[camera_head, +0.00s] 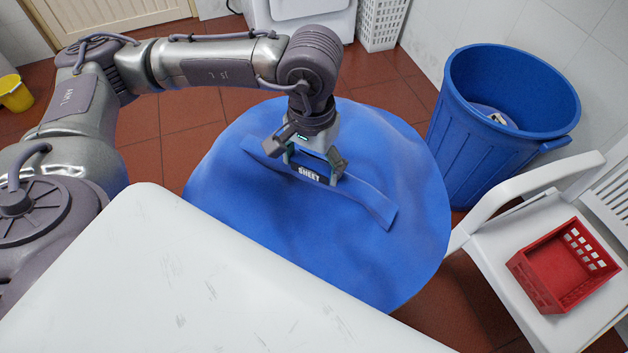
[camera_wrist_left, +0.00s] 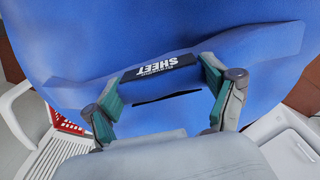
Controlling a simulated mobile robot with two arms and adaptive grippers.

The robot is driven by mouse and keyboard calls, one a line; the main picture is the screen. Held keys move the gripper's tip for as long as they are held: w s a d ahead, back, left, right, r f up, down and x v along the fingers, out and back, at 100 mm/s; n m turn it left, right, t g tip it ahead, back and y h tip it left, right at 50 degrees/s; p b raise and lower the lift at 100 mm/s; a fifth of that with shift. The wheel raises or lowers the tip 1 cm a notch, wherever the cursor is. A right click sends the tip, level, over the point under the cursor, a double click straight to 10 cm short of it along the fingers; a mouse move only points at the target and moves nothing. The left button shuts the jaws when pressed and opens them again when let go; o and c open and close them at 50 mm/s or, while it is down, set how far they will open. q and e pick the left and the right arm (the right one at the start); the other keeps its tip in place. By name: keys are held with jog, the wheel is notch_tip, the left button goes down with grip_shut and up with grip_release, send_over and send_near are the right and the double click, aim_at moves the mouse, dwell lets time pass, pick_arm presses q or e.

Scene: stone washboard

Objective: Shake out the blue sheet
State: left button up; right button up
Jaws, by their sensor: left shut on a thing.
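The blue sheet (camera_head: 260,230) is spread wide in a rounded shape beyond the white table corner. A raised strip crosses its top, with a dark label (camera_head: 310,174) reading "SHEET". My left gripper (camera_head: 308,166) points down at this strip, its fingers on either side of the label, and is shut on the sheet. In the left wrist view the sheet (camera_wrist_left: 110,35) fills most of the picture, and the label (camera_wrist_left: 158,68) shows between the green-padded fingers (camera_wrist_left: 160,88). What lies under the sheet is hidden. My right gripper is not in view.
A white table (camera_head: 190,280) fills the front. A blue bin (camera_head: 475,150) stands at the right, by a white chair (camera_head: 490,235) holding a red crate (camera_head: 560,268). A white basket (camera_head: 381,22) and a yellow bucket (camera_head: 15,94) stand farther back. Red tiled floor shows between them.

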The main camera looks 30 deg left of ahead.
pick_arm(q)
notch_tip(320, 180, up, 19)
notch_tip(320, 180, down, 20)
dwell(0.4)
dwell(0.8)
